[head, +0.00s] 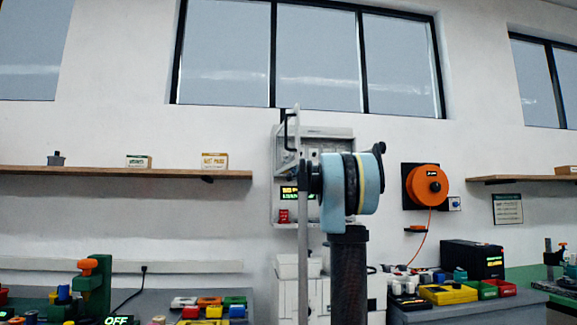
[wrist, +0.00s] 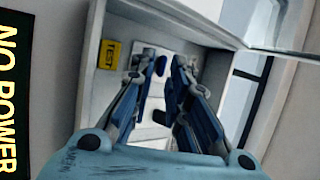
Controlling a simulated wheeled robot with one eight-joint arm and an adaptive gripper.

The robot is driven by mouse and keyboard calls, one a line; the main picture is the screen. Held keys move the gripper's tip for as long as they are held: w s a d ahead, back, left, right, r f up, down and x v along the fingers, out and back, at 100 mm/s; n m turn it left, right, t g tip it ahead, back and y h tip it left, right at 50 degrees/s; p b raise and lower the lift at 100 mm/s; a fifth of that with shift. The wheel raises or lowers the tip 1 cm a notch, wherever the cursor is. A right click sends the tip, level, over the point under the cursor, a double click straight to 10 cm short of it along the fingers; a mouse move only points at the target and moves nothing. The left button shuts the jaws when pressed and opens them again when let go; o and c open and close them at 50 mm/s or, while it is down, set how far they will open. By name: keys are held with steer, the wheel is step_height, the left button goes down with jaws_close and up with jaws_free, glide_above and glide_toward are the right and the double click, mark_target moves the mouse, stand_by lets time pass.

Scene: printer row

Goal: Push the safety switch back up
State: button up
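The grey electrical box (head: 327,132) is on the wall in the head view, largely hidden behind my arm. The wrist view looks into its open recess (wrist: 205,28), where a white switch plate (wrist: 150,88) carries small dark switches. A dark blue piece (wrist: 160,66) shows between my fingertips, and a black one (wrist: 161,117) sits lower down. I cannot tell which is the safety switch or how it is set. My gripper (wrist: 164,62) reaches into the box, its fingers partly closed with a narrow gap and nothing clearly held.
A yellow TEST label (wrist: 109,54) is left of the plate. A display (wrist: 10,100) reading NO POWER is at the far left. A clear raised cover (wrist: 290,45) hangs at the upper right. An orange reel (head: 427,185) is on the wall beside the box.

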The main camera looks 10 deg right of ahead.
steer(key=shift+w+a+r, duration=0.25)
steer(key=shift+w, duration=0.3)
jaws_close()
steer(key=shift+s+r+m+g+h, duration=0.15)
steer(key=shift+r+m+g+h, duration=0.15)
steer(key=shift+g+h, duration=0.1)
stand_by(0.4)
steer(key=shift+s+r+m+g+h, duration=0.1)
steer(key=shift+r+m+g+h, duration=0.5)
steer(key=shift+g, duration=0.5)
steer(key=shift+w+r+m+g+h, duration=0.1)
steer(key=shift+r+m+g+h, duration=0.45)
steer(key=shift+g, duration=0.55)
steer(key=shift+s+r+m+g+h, duration=0.1)
steer(key=shift+r+m+g+h, duration=0.5)
steer(key=shift+g, duration=0.5)
steer(key=shift+w+r+m+g, duration=0.25)
steer(key=shift+r+g, duration=0.3)
steer(key=shift+g, duration=0.45)
